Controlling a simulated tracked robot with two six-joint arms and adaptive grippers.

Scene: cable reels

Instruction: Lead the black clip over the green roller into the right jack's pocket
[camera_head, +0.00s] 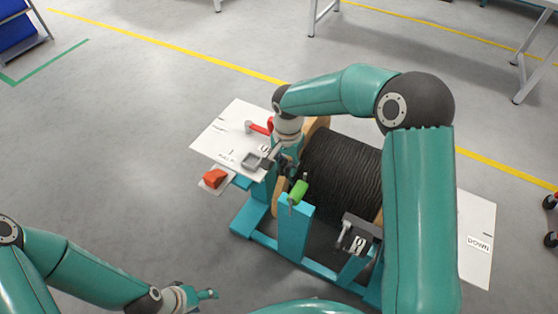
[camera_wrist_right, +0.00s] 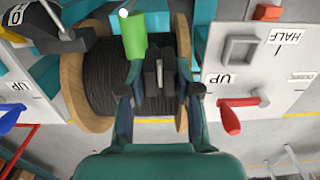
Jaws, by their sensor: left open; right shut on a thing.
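My right gripper (camera_wrist_right: 160,98) is shut on the black clip (camera_wrist_right: 158,68), which lies between its fingers in the right wrist view. In the head view this gripper (camera_head: 290,166) is in front of the cable reel, and the clip is hard to make out. The green roller (camera_head: 299,191) sits on a teal post just nearer than the gripper; it also shows in the wrist view (camera_wrist_right: 134,36), up and left of the clip. A grey square pocket (camera_head: 251,160) is on the left white board, left of the gripper. My left gripper (camera_head: 204,295) is open and empty, low over the floor.
The black cable reel (camera_head: 345,155) with wooden flanges fills the teal stand. A red lever (camera_head: 258,128) is on the left board (camera_head: 215,140). An orange block (camera_head: 214,177) is beside it. A crank box (camera_head: 361,228) stands front right. Open floor lies at left.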

